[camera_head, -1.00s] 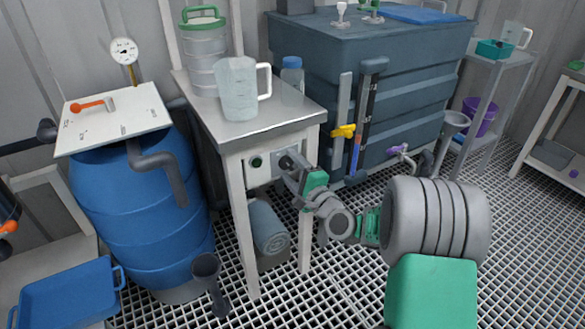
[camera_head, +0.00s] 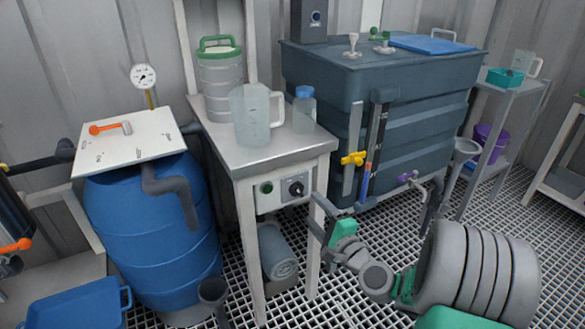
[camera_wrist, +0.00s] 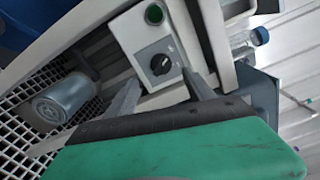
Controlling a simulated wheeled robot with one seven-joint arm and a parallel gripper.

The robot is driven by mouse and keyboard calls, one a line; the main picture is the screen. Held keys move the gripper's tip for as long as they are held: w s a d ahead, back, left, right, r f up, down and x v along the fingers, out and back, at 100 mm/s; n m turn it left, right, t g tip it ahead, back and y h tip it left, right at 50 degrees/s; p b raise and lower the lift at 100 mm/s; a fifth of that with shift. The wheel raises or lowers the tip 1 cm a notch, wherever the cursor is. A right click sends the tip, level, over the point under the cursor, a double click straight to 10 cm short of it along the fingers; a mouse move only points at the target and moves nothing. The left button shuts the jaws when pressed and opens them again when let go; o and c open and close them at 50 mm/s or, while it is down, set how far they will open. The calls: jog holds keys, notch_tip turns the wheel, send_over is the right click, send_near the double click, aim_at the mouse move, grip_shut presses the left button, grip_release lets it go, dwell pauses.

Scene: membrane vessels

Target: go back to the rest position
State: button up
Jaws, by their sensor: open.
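My gripper (camera_head: 317,217) is in front of the small table, low and right of its control box (camera_head: 281,191). The box carries a green button (camera_head: 267,187) and a black knob (camera_head: 297,188). In the wrist view my gripper (camera_wrist: 162,88) has its two fingers apart, with nothing between them. The knob (camera_wrist: 161,64) shows beyond the fingertips, between them, and the green button (camera_wrist: 154,14) is above it. The fingers stand apart from the knob in the head view.
A table (camera_head: 270,157) bears a clear jug (camera_head: 251,117), a blue-capped bottle (camera_head: 304,110) and a green-lidded container (camera_head: 220,84). A blue barrel (camera_head: 155,235) stands left. A dark tank (camera_head: 410,110) with a yellow valve (camera_head: 354,158) stands right. Grating floor lies open at right.

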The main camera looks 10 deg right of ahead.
jog(key=s+a+r+n+g+y+p, duration=0.1)
jog(key=s+a+r+n+g+p, duration=0.1)
jog(key=a+r+n+g+p, duration=0.35)
jog(key=s+a+r+n+g+p, duration=0.2)
jog(key=a+r+n+p, duration=0.3)
jog(key=p, duration=0.4)
jog(key=s+d+r+n+g+h+p, duration=0.3)
jog(key=s+d+r+p, duration=0.1)
jog(key=s+r+p, duration=0.4)
jog(key=s+d+r+n+g+h+p, duration=0.3)
jog(key=s+r+p, duration=0.6)
jog(key=r, duration=0.3)
jog(key=shift+s+d+n+h+p, duration=0.2)
jog(key=shift+d+n+h+p, duration=0.15)
jog(key=shift+d, duration=0.35)
jog(key=shift+r+g, duration=0.1)
jog(key=shift+g, duration=0.15)
